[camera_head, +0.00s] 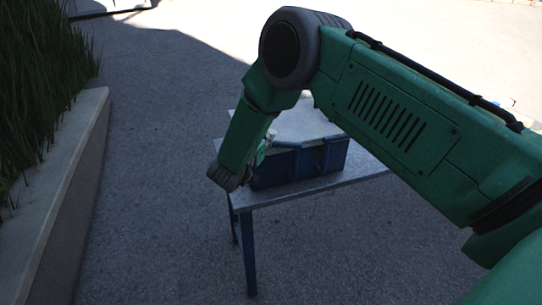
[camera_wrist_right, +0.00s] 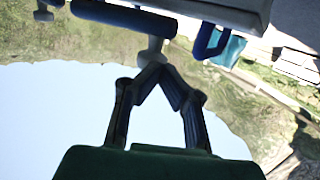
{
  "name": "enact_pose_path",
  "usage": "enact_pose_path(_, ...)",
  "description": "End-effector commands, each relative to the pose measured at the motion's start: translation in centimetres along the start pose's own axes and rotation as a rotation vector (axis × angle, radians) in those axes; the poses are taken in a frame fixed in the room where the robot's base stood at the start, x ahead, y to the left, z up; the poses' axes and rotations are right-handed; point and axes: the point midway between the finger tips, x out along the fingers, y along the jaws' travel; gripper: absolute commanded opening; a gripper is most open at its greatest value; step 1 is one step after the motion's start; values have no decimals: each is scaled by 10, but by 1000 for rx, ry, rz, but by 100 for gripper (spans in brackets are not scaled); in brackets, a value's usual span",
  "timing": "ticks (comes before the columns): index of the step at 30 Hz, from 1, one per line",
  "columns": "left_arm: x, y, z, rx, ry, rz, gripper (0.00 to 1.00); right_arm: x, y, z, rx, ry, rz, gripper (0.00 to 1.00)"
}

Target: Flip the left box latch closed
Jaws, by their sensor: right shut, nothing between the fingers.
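A blue box (camera_head: 270,170) with a pale flat lid (camera_head: 305,122) stands on a table. My right arm reaches over it from the right and bends down at the box's left front corner. My right gripper (camera_head: 265,149) is mostly hidden behind my forearm beside that corner. In the right wrist view the fingers (camera_wrist_right: 157,72) meet at their tips with nothing held, just below a blue bar (camera_wrist_right: 125,18) and a pale rounded piece. I cannot tell whether they touch it. A blue loop-shaped latch part (camera_wrist_right: 208,42) hangs to the right. The left latch is not clear in the head view. My left gripper is out of view.
The table (camera_head: 300,190) has a grey top and blue legs, with bare top right of the box. A low concrete wall (camera_head: 65,190) with tall grass runs along the left. Open asphalt lies between the wall and table.

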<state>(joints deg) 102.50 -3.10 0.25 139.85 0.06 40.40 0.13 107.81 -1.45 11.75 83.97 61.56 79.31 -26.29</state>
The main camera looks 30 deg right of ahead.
Motion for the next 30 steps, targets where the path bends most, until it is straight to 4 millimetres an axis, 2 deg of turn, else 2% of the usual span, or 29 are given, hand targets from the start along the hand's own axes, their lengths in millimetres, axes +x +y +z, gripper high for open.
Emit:
enact_pose_path(1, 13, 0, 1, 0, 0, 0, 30, 6, -2, 5, 13, 2, 45, 0)
enact_pose_path(8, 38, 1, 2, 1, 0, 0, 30, 25, -10, 3, 44, 0, 263, 0)
enact_pose_path(12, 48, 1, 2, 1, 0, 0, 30, 35, -12, -2, 36, 1, 254, 0)
enact_pose_path(30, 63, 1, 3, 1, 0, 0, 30, 81, -7, -12, 36, 2, 251, 0)
